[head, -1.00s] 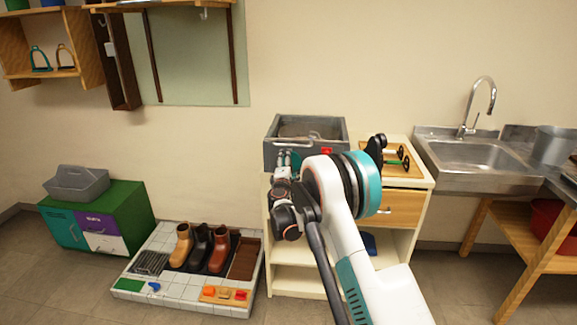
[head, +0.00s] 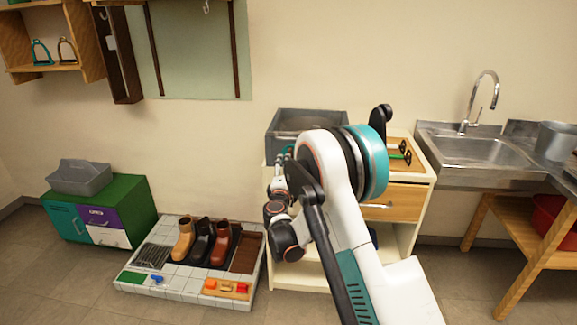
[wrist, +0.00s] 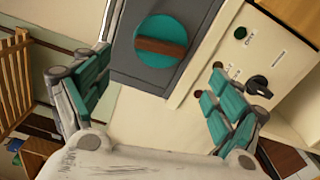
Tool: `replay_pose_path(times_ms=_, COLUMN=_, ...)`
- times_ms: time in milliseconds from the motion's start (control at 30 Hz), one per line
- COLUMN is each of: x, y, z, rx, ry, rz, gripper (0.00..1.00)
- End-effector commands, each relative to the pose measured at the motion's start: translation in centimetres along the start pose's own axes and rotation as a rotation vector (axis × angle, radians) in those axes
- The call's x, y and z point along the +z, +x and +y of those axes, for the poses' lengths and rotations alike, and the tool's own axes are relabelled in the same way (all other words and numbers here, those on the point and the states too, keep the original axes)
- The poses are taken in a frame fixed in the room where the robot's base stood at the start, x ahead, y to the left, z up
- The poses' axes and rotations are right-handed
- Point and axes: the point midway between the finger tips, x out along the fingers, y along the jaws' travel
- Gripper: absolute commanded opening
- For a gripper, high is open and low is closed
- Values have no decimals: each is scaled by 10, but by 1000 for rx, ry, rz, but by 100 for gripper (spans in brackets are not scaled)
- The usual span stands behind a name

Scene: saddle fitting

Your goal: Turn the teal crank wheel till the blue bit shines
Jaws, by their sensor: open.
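In the wrist view the teal crank wheel (wrist: 162,42), a round disc with a brown bar across it, sits on the side of a grey box (wrist: 124,62). My gripper (wrist: 158,78) is open, its teal-padded fingers spread on either side of the wheel in the picture. It looks empty and apart from the wheel. In the head view my gripper (head: 283,158) is by the left front of the grey box (head: 277,145); my arm hides part of the box, and the wheel cannot be made out there. I cannot make out a shining blue bit.
A cream panel beside the wheel carries a green round piece (wrist: 240,32) and a black knob (wrist: 259,86). In the head view a sink (head: 482,152) is at right. A tiled platform with boots (head: 190,284) and a green-topped cabinet (head: 128,196) are at left.

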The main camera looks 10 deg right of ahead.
Motion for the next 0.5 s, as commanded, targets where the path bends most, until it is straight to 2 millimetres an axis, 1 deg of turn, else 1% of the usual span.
replay_pose_path(times_ms=33, x=-1, y=-7, z=0, rx=0, ry=0, rz=1, gripper=87)
replay_pose_path(times_ms=100, x=0, y=-14, z=0, rx=0, ry=0, rz=1, gripper=87)
replay_pose_path(times_ms=200, x=0, y=-19, z=0, rx=0, ry=0, rz=1, gripper=87)
replay_pose_path(times_ms=500, x=0, y=-21, z=0, rx=0, ry=0, rz=0, gripper=87)
